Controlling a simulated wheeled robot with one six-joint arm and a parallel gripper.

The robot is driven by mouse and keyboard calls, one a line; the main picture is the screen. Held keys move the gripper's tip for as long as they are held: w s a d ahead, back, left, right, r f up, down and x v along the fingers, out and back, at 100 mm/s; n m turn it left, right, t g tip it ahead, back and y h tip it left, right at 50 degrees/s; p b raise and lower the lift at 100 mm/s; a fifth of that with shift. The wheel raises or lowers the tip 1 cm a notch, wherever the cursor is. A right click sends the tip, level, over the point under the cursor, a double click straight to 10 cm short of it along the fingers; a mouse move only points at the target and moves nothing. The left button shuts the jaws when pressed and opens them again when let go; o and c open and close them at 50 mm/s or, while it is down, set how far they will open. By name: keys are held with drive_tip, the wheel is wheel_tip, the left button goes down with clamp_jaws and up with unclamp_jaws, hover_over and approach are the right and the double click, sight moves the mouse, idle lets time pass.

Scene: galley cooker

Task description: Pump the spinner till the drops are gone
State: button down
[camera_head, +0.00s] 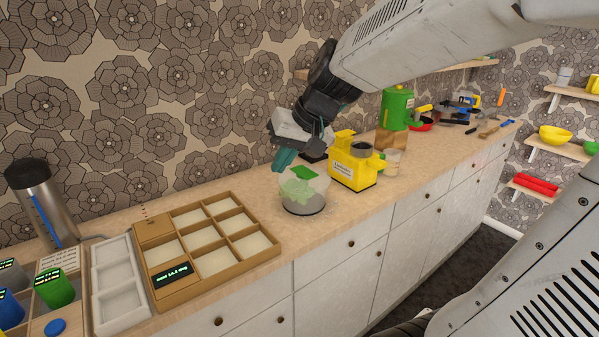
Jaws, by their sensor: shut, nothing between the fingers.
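The salad spinner (304,198) is a clear bowl on the counter with pale green contents showing through its wall. A green part (303,173) shows at its top. My gripper (282,163) is above the spinner's upper left side, pointing down, with its teal fingers shut and empty. I cannot tell whether the fingertips touch the spinner's top. Drops inside the bowl are too small to make out.
A yellow appliance (354,162) stands close to the right of the spinner, with a green jug-like machine (396,108) behind. A wooden compartment tray (262,258) lies to the left. The counter's front edge is clear before the spinner.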

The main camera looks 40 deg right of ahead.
drive_tip(key=w+d+m+t, duration=0.2)
drive_tip(key=w+d, duration=0.6)
drive_tip(key=w, duration=0.1)
drive_tip(key=m+t+h, duration=0.2)
drive_tip(key=m, duration=0.1)
hover_over(303, 171)
drive_tip(key=s, duration=0.2)
drive_tip(key=f, duration=0.1)
drive_tip(key=shift+w+d+f, duration=0.1)
drive_tip(key=shift+w+d, duration=0.05)
drive_tip(key=shift+w, duration=0.1)
drive_tip(key=shift+f+n, duration=0.1)
drive_tip(key=shift+n, duration=0.2)
drive_tip(key=shift+f, duration=4.3)
drive_tip(key=shift+f, duration=0.1)
drive_tip(key=shift+f, duration=0.35)
drive_tip(key=shift+s+f, duration=0.1)
drive_tip(key=shift+f, duration=0.8)
